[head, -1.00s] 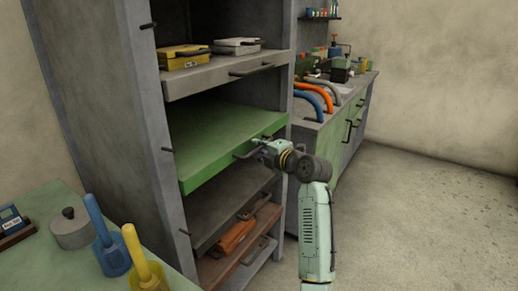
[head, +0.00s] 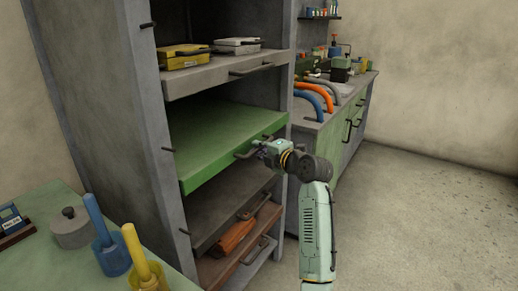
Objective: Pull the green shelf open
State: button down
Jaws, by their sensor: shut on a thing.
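The green shelf (head: 215,148) sits in the grey rack at middle height, with nothing on it. Its front edge sticks out a little past the rack's posts. A dark handle (head: 243,155) is on its front edge, toward the right. My gripper (head: 255,149) is at this handle and shut on it. The fingers are small in the head view and partly merge with the handle.
Above is a grey shelf (head: 220,72) with a yellow case (head: 183,56) and a white case (head: 238,45). Below are a dark shelf (head: 225,205) and a brown shelf (head: 225,265) bearing an orange bundle (head: 234,236). A green table (head: 60,262) is front left. The floor (head: 410,210) at right is clear.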

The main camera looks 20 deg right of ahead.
jog(key=s+d+b, duration=0.5)
jog(key=s+d, duration=0.4)
jog(key=s, duration=0.2)
jog(key=s+d+b, duration=0.6)
jog(key=s+d, duration=0.2)
jog(key=s, duration=0.4)
jog(key=shift+d, duration=0.4)
jog(key=c, duration=1.7)
grip_release()
jog(key=shift+w, duration=0.1)
jog(key=shift+o, duration=0.2)
jog(key=v, duration=1.2)
